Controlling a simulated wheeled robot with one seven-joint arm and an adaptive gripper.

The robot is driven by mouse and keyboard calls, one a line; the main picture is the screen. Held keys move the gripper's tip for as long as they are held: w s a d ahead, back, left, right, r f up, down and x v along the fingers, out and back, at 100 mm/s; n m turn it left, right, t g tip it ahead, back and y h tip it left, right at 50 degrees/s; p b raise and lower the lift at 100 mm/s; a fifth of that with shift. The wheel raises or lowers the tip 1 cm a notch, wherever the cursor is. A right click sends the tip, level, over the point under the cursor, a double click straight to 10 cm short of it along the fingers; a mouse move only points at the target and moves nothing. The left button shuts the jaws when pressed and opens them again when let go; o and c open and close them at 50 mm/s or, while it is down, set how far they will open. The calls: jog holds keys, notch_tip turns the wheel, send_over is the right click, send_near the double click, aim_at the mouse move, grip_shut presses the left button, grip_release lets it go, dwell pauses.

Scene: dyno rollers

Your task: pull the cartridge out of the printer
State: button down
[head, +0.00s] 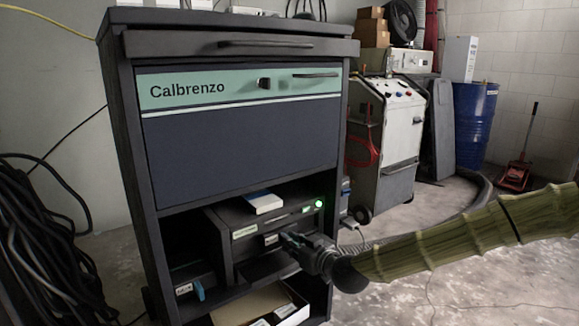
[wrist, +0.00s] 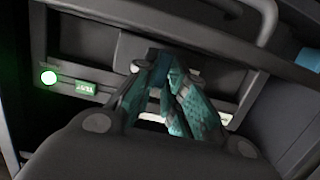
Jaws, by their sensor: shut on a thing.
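The printer (head: 222,222) is a dark box on the cabinet's open shelf, with a lit green light (head: 319,204) at its right. The light also shows in the wrist view (wrist: 48,77), beside a green label. The cartridge (head: 271,239) shows as a dark front with a small pale label, low on the printer's front. My gripper (head: 286,239) reaches in from the right and is shut on the cartridge's front. How far the cartridge sits inside is hidden.
The dark cabinet (head: 235,155) frames the shelf, with a closed drawer above. A white box (head: 263,203) lies on the printer. An open carton (head: 245,307) stands below. Black cables (head: 45,240) hang at left. A grey machine (head: 390,140) stands behind right.

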jog(key=c, duration=1.4)
grip_release()
jog(key=shift+s, duration=0.1)
